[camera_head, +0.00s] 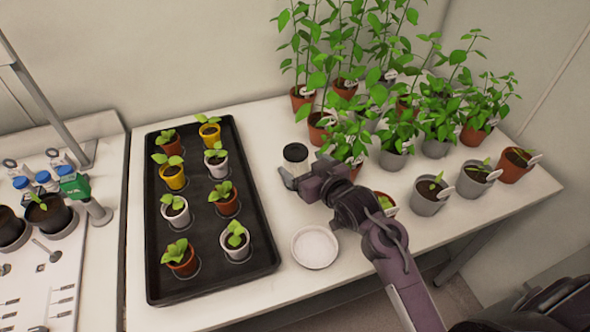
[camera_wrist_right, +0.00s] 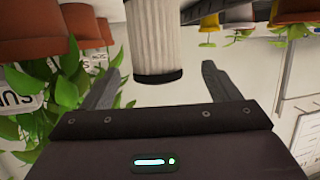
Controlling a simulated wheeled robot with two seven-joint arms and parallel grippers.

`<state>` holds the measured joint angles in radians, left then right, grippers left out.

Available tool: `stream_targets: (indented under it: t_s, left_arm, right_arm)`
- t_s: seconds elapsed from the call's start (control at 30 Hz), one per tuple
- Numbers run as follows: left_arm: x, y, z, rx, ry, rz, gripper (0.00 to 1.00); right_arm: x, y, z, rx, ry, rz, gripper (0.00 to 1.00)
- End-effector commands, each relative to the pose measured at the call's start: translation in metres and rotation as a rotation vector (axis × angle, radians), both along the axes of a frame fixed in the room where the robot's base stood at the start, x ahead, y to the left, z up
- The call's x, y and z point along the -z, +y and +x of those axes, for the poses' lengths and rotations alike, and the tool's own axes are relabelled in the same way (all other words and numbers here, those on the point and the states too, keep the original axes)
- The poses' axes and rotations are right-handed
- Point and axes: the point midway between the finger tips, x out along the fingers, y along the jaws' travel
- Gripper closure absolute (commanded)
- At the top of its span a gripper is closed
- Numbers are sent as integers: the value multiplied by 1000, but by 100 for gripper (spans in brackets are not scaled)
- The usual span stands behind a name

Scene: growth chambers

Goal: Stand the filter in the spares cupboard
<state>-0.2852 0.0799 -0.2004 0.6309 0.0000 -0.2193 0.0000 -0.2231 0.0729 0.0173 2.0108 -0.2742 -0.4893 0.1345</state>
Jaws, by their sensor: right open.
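The filter (camera_wrist_right: 155,35) is a pale pleated cylinder with a dark end cap. In the head view the filter (camera_head: 295,154) stands on the white table right of the black tray, its dark cap up and its lower part hidden by my right gripper. My right gripper (camera_head: 291,178) is open at the filter. In the right wrist view, my right gripper's (camera_wrist_right: 163,62) two fingers lie either side of the filter, with a gap showing on both sides. My left gripper is not in view. The spares cupboard is not in view.
A black tray (camera_head: 153,285) of potted seedlings lies left of the filter. A white saucer (camera_head: 315,247) sits in front, near my right arm. Several tall potted plants (camera_head: 345,85) crowd the table behind and right. Bottles (camera_head: 45,180) and dark pots stand on the left bench.

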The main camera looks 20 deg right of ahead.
Motion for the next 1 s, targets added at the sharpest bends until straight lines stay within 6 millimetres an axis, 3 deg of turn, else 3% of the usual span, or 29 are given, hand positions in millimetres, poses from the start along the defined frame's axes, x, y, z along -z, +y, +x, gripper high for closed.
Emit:
stream_targets:
  t_s: [0.23,0.5,0.83,1.0]
  left_arm:
    - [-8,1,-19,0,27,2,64]
    - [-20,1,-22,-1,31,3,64]
    - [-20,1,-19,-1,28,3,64]
    - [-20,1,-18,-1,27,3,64]
  right_arm:
    - [0,4,24,0,1,2,17]
    - [7,10,59,-1,4,3,17]
    - [11,11,64,-1,3,1,17]
    - [11,11,64,-1,3,1,40]
